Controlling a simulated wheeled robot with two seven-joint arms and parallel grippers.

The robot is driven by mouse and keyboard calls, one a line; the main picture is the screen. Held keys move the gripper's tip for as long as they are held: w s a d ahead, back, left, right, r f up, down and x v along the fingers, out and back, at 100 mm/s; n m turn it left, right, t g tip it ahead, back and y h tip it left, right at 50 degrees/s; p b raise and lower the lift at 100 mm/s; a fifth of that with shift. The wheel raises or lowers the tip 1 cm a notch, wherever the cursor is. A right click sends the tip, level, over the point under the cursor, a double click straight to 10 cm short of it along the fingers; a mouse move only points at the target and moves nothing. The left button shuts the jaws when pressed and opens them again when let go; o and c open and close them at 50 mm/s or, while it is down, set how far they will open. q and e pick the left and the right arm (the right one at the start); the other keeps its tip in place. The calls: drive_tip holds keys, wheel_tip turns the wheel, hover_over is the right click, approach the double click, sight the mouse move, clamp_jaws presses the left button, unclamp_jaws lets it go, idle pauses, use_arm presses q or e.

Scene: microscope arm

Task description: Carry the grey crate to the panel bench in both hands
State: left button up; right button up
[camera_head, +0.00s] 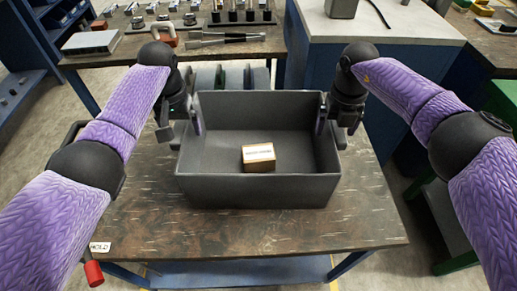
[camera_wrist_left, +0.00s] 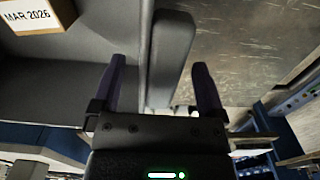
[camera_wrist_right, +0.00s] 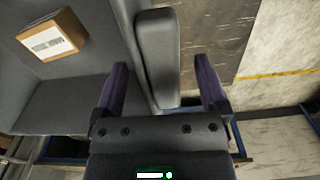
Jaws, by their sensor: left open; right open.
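The grey crate (camera_head: 262,190) stands upright on a worn dark table, open at the top, with a small cardboard box (camera_head: 258,157) inside. My left gripper (camera_head: 182,130) is open at the crate's left side. In the left wrist view its two fingers (camera_wrist_left: 160,88) stand either side of the grey handle bar (camera_wrist_left: 170,55) on that side. My right gripper (camera_head: 333,123) is open at the right side. In the right wrist view its fingers (camera_wrist_right: 165,88) stand either side of the other handle bar (camera_wrist_right: 157,50). I cannot tell which surface is the panel bench.
The worn table (camera_head: 375,220) has bare room in front of the crate. A bench with tools (camera_head: 232,48) stands behind. A blue cabinet with a grey top (camera_head: 390,25) stands at the back right. A red-handled item (camera_head: 93,273) hangs at the table's front left.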

use_arm(q)
drive_tip(key=shift+f, duration=1.3)
use_arm(e)
drive_tip(key=shift+f, duration=1.35)
use_arm(q)
clamp_jaws()
use_arm(e)
clamp_jaws()
use_arm(q)
drive_tip(key=shift+r, duration=0.1)
use_arm(e)
drive_tip(key=shift+r, duration=0.1)
